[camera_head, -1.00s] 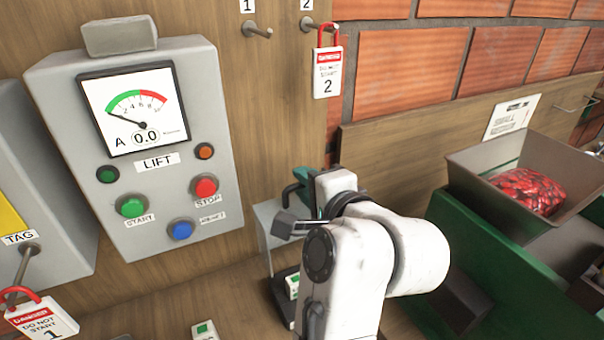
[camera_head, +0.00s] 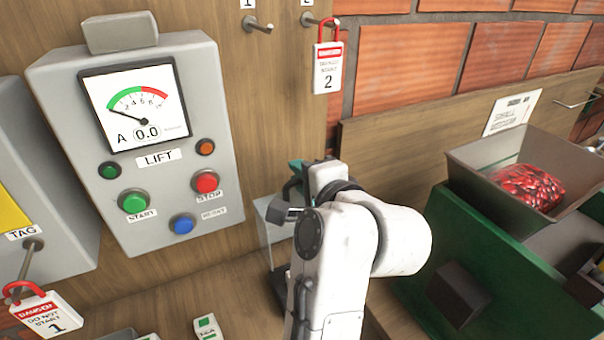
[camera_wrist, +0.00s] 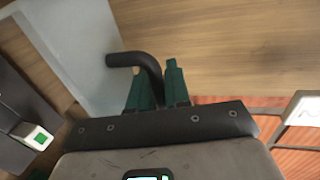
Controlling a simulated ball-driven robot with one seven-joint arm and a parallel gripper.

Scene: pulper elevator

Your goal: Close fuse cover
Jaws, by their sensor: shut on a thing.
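The fuse cover (camera_head: 272,240) is a pale, clear-looking panel below and right of the lift box, partly hidden behind my arm. In the wrist view the cover (camera_wrist: 78,42) fills the upper left, with a bent black handle (camera_wrist: 125,59) on it. My gripper (camera_wrist: 155,80) has green fingers on both sides of the handle and is shut on it. In the head view my gripper (camera_head: 295,180) is mostly hidden by my wrist. A dark fuse holder (camera_wrist: 18,110) with a white and green fuse (camera_wrist: 37,136) lies left in the wrist view. I cannot tell the cover's exact angle.
The grey lift box (camera_head: 140,150) with gauge and buttons is left of my arm. A loose fuse (camera_head: 206,328) lies on the wooden ledge. A green machine (camera_head: 480,250) with a tray of red fruit (camera_head: 525,187) stands right.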

